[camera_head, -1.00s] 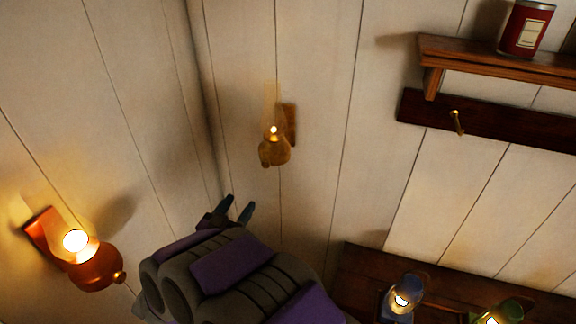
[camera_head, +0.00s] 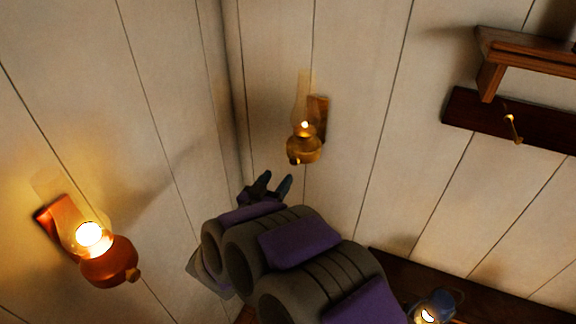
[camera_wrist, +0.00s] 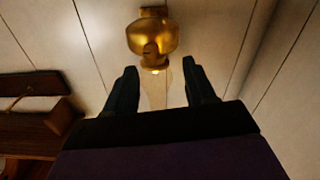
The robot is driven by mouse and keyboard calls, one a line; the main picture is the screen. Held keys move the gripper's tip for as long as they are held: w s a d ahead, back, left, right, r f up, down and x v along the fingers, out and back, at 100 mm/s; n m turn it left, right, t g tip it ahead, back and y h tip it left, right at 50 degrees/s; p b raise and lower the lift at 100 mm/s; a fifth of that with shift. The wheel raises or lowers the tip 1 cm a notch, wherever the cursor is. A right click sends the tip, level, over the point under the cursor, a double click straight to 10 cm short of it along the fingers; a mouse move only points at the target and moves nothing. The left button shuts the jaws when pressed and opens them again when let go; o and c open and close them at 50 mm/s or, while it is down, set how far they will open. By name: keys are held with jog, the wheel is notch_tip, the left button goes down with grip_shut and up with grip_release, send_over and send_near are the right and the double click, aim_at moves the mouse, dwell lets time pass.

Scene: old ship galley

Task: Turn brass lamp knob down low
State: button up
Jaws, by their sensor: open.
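The brass lamp (camera_head: 304,148) hangs on a wooden wall bracket near the room corner, with a small flame and a clear glass chimney. Its small round knob (camera_head: 294,161) faces out from the lower front of the bowl. In the wrist view the brass lamp (camera_wrist: 153,30) appears upside down at the top, with its knob (camera_wrist: 150,48) facing the camera. My gripper (camera_head: 274,183) is open and empty, just below and left of the lamp in the head view. In the wrist view its two fingers (camera_wrist: 160,70) point toward the lamp, apart from the knob.
A brightly lit copper lamp (camera_head: 108,262) is on the left wall. A blue lamp (camera_head: 433,306) stands at lower right. A wooden shelf (camera_head: 530,52) and a dark peg rail with a brass hook (camera_head: 512,129) are at upper right. The wall around the brass lamp is bare.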

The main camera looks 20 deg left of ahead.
aim_at(293, 163)
jog(key=w+d, duration=0.1)
jog(key=w, duration=0.1)
jog(key=w+d, duration=0.1)
jog(key=w, duration=0.1)
jog(key=w+d, duration=0.1)
jog(key=w, duration=0.1)
jog(key=shift+w+d+r, duration=0.15)
jog(key=shift+w+r, duration=0.1)
jog(key=shift+w, duration=0.05)
jog(key=shift+w+a+f, duration=0.1)
jog(key=shift+a, duration=0.65)
jog(key=shift+a+f, duration=0.15)
jog(key=shift+a, duration=0.4)
jog(key=shift+c, duration=1.2)
jog(key=shift+d, duration=0.8)
jog(key=c, duration=0.4)
jog(key=shift+a, duration=0.25)
grip_shut()
jog(key=shift+m+b, duration=0.35)
jog(key=shift+m, duration=0.35)
jog(key=shift+r, duration=0.2)
